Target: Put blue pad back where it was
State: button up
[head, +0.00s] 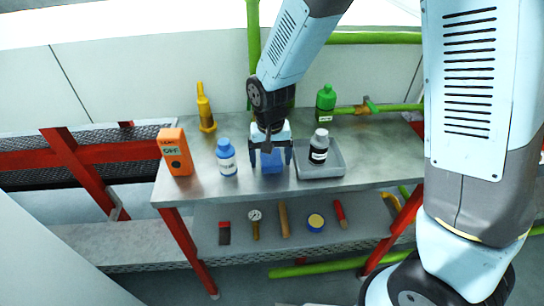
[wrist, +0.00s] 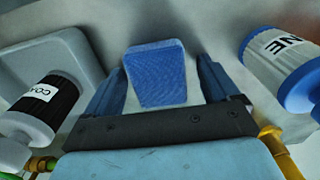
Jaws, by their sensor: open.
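The blue pad (head: 271,161) is on the metal table between the blue-capped bottle and the grey tray. In the wrist view the pad (wrist: 160,74) shows between the two fingers, with a gap on each side. My gripper (head: 271,165) is open and points down over the pad, one finger on either side of it. In the wrist view my gripper (wrist: 161,85) shows dark blue fingers spread apart. The gripper hides the upper part of the pad in the head view.
The blue-capped white bottle (head: 227,160) stands close left of the gripper. The grey tray (head: 335,170) with a black bottle (head: 319,147) is close right. An orange device (head: 175,153), a yellow bottle (head: 205,110) and a green bottle (head: 326,103) stand further off. A lower shelf (head: 268,240) holds several tools.

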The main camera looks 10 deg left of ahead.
aim_at(271, 158)
notch_tip(271, 158, up, 12)
dwell(0.7)
jog(key=shift+r, duration=0.1)
jog(key=s+d+r+m+t+y, duration=0.1)
jog(key=d+r, duration=0.5)
jog(key=d, duration=0.3)
jog(key=d+r+m+t, duration=0.1)
jog(key=d+r+t, duration=0.1)
jog(key=d+r, duration=0.5)
jog(key=s+d+r+t, duration=0.1)
jog(key=s+d, duration=0.3)
jog(key=d, duration=0.3)
jog(key=s+d+r+t+h, duration=0.1)
jog(key=s+d, duration=0.4)
jog(key=d, duration=0.3)
jog(key=shift+s+r+m+t, duration=0.25)
jog(key=shift+r+m+t, duration=0.05)
jog(key=shift+r+m, duration=0.1)
jog(key=shift+a, duration=0.1)
